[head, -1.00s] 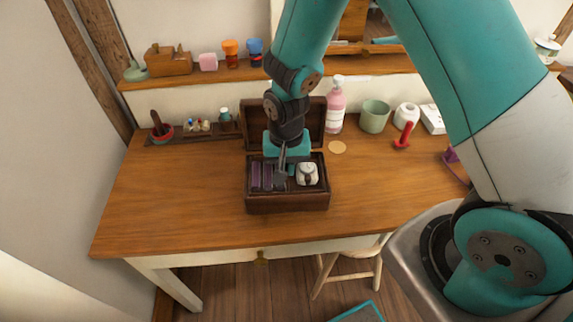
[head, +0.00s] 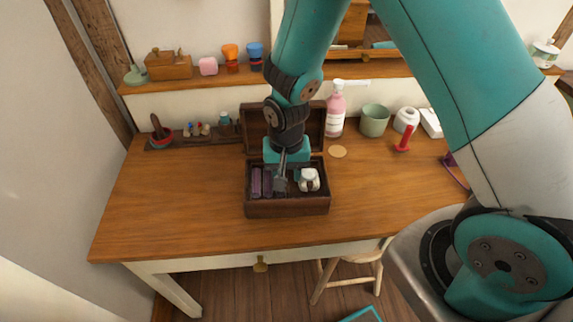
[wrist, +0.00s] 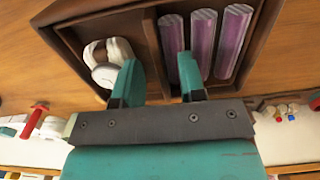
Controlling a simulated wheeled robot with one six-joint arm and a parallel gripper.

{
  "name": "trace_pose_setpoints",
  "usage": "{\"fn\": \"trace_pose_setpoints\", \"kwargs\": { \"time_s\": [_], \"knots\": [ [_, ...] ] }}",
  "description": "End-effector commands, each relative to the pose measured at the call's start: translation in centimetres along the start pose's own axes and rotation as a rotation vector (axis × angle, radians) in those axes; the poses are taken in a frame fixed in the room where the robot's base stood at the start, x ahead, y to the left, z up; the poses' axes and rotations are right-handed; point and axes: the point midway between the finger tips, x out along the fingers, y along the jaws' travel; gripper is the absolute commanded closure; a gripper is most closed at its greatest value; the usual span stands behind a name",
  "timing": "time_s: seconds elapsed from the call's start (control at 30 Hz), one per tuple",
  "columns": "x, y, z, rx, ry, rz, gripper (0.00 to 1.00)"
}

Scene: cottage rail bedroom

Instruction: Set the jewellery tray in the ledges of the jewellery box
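The dark brown jewellery box (head: 287,208) stands on the desk with its lid (head: 316,124) raised at the back. A dark divided insert, apparently the jewellery tray (wrist: 148,45), shows inside it; I cannot tell how it sits on the ledges. Purple rolls (wrist: 205,45) lie in one compartment and a white rounded object (wrist: 108,72) in the other; both also show in the head view. My gripper (wrist: 158,78) is low over the box, its fingers apart on either side of the divider. Whether either finger touches it is unclear.
Behind the box stand a pink bottle (head: 335,112), a green cup (head: 374,120) and a red object (head: 403,140).

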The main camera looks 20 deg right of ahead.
Motion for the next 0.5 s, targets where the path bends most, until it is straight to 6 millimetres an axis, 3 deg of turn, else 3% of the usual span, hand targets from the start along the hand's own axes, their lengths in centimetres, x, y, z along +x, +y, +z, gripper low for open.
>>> {"fn": "trace_pose_setpoints", "kwargs": {
  "time_s": [0.17, 0.5],
  "knots": [
    [-1.8, -0.1, -0.1, 0.0, 0.004, -0.003, 0.63],
    [-10.2, -0.1, -0.1, 0.0, 0.007, -0.005, 0.63]
  ]
}}
